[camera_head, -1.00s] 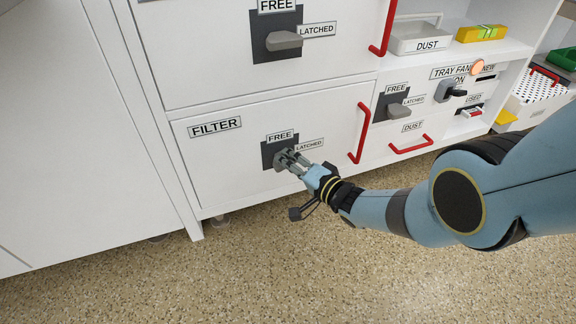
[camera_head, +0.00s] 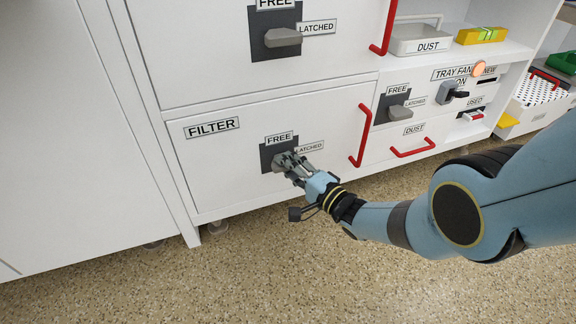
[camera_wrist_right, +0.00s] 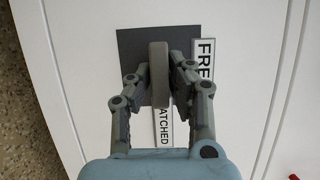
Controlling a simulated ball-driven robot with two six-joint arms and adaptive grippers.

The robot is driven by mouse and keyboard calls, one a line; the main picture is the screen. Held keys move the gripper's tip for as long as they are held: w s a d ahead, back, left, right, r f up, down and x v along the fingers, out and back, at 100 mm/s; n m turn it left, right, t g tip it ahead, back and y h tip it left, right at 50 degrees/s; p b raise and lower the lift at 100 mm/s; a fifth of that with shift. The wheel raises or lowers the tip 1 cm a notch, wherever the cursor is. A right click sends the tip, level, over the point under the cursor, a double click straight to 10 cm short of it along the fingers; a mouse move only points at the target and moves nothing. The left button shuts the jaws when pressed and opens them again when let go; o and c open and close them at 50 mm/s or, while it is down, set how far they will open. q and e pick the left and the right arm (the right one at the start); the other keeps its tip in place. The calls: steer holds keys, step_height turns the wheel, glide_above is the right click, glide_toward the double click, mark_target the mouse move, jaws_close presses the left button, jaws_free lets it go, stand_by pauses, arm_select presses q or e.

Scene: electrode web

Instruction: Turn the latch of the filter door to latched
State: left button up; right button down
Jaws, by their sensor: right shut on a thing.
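The filter door (camera_head: 222,165) is the white lower panel marked FILTER, and it looks closed. Its latch has a dark square plate (camera_head: 268,152) and a grey lever (camera_wrist_right: 158,72). In the right wrist view the lever lies in line with the LATCHED label (camera_wrist_right: 163,127), at a right angle to the direction of the FREE label (camera_wrist_right: 205,63). My right gripper (camera_head: 287,163) has its fingers on either side of the lever and is shut on it. In the head view the fingers cover much of the lever. My left gripper is not in view.
A red handle (camera_head: 361,135) stands upright on the door's right side. Another latch (camera_head: 283,38) is above, and a dust latch (camera_head: 398,112) is to the right. A dust tray (camera_head: 420,46) sits on the shelf. The speckled floor (camera_head: 250,275) in front is clear.

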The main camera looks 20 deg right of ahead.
steer(key=c, duration=1.3)
jaws_free()
steer(key=shift+o, duration=0.2)
steer(key=v, duration=1.2)
steer(key=shift+f, duration=0.1)
